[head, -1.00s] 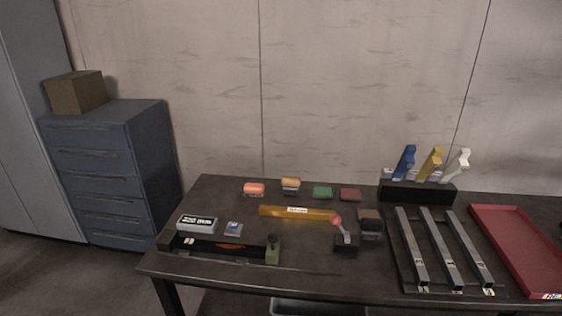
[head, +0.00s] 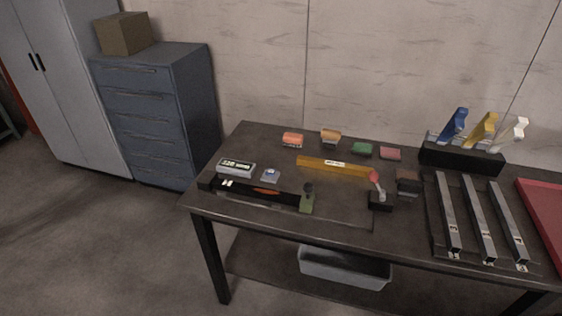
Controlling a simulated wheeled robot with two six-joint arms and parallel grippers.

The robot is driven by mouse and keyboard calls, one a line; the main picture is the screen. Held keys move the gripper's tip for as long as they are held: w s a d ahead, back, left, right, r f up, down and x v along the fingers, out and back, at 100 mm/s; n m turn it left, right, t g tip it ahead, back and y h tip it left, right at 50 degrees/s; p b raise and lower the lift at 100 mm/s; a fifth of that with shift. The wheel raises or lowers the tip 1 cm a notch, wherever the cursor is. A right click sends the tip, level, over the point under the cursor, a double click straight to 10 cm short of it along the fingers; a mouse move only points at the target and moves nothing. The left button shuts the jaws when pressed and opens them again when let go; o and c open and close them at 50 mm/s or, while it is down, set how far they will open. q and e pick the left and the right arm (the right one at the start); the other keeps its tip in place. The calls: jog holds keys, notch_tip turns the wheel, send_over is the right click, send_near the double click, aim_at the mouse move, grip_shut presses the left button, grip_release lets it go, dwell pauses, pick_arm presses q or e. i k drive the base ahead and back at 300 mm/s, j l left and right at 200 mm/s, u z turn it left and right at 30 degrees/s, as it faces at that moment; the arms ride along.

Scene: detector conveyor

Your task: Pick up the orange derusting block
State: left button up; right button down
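A small bright orange-red block (head: 292,140) lies at the back left of the dark table (head: 275,222). Just right of it is a duller yellow-orange block (head: 330,137) with a pale lower part. A green block (head: 362,149) and a dark red block (head: 390,153) continue the row to the right. The blocks stand apart from one another. The writing on them is too small to read. Neither of my grippers is in view.
In front of the blocks lie a yellow bar (head: 318,165), a display box (head: 236,168) and a black conveyor strip (head: 250,192). A red-knobbed lever (head: 377,186), metal rails (head: 480,225) and a tool holder (head: 460,157) stand to the right. A grey bin (head: 345,270) sits below.

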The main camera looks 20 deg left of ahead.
aim_at(289, 139)
jog(key=u, duration=1.2)
jog(key=i+j+u, duration=0.3)
jog(key=u, duration=0.2)
jog(key=i+j+u, duration=0.15)
jog(key=i+u, duration=0.8)
jog(key=i+z, duration=0.15)
jog(key=i, duration=0.3)
jog(key=i+j+z, duration=0.1)
jog(key=i, duration=0.4)
jog(key=i+j+z, duration=0.15)
jog(key=i, duration=0.3)
jog(key=i+l+z, duration=0.15)
jog(key=z, duration=0.25)
jog(key=i+z, duration=0.6)
jog(key=z, duration=0.2)
jog(key=i+j+z, duration=0.1)
jog(key=z, duration=0.35)
jog(key=i, duration=0.1)
